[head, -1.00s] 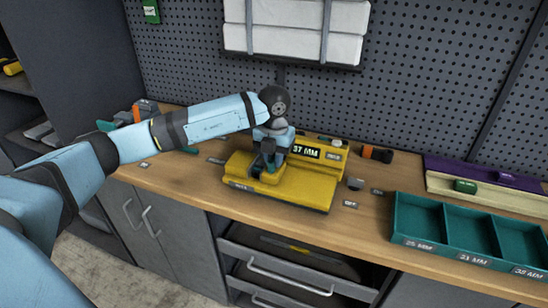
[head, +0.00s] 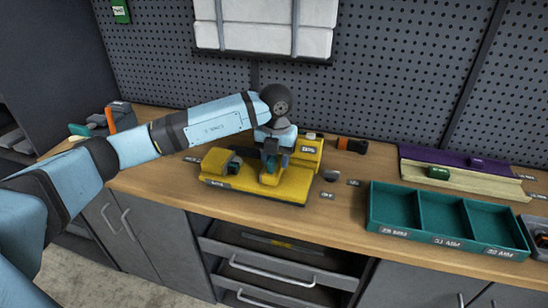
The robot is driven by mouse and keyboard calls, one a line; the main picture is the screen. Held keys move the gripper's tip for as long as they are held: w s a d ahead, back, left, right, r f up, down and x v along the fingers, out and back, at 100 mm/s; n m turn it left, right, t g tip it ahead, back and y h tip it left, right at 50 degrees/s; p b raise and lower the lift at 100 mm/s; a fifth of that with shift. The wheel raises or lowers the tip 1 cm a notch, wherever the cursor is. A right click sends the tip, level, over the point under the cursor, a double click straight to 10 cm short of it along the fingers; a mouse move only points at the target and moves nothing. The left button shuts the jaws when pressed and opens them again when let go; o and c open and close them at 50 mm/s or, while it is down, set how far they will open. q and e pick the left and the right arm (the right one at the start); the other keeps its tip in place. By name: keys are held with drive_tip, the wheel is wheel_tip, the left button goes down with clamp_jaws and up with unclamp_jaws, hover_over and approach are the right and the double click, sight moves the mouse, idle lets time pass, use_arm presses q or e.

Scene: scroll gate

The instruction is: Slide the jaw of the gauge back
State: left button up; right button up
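The yellow gauge (head: 255,192) lies on the wooden bench, with its raised block (head: 308,150) at the right end. My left gripper (head: 270,163) points down over the gauge, its fingers at the top of the yellow jaw (head: 270,179). The fingers appear closed on the jaw, though their tips are small and partly hidden. A dark and teal piece (head: 233,163) sits on the gauge to the left of the jaw, with a gap between them. The gripper covers most of the gauge's display. My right gripper is not in view.
A teal tray with three compartments (head: 368,212) stands at the right, marked with sizes in mm. A black and orange item (head: 352,145) lies right of the gauge. The pegboard rises behind.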

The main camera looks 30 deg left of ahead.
sight(275, 157)
use_arm(q)
drive_tip(key=shift+a, duration=0.15)
drive_tip(key=shift+r, duration=0.3)
wheel_tip(275, 157, up, 13)
idle(0.6)
